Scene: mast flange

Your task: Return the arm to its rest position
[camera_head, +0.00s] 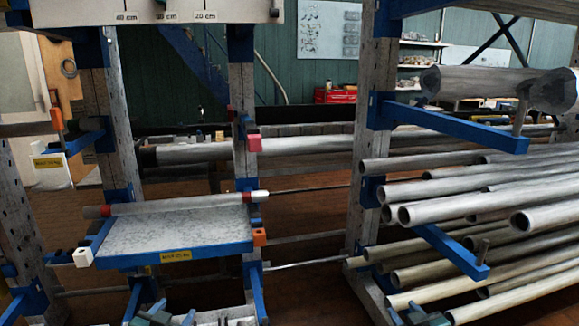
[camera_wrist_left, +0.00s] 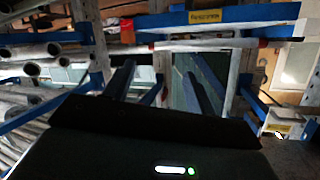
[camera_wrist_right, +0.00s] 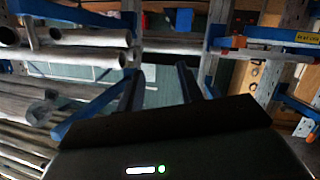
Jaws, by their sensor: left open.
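My left gripper (camera_head: 157,316) shows only in part at the bottom edge of the head view, below the blue-edged shelf. In the left wrist view its dark fingers (camera_wrist_left: 160,85) stand apart with nothing between them. My right gripper (camera_head: 424,316) shows in part at the bottom edge, in front of the pipe rack. In the right wrist view its two fingers (camera_wrist_right: 160,88) are apart and empty. A grey tube (camera_head: 172,204) with red bands near its ends lies along the back of the shelf (camera_head: 165,236). Neither gripper touches it.
Grey pipes (camera_head: 470,210) lie stacked on blue rack arms (camera_head: 450,247) at the right. Steel uprights (camera_head: 365,140) stand at the left, middle and right. A panel with length marks (camera_head: 150,10) hangs at the top left. The gap between the shelf and the pipes looks fairly open.

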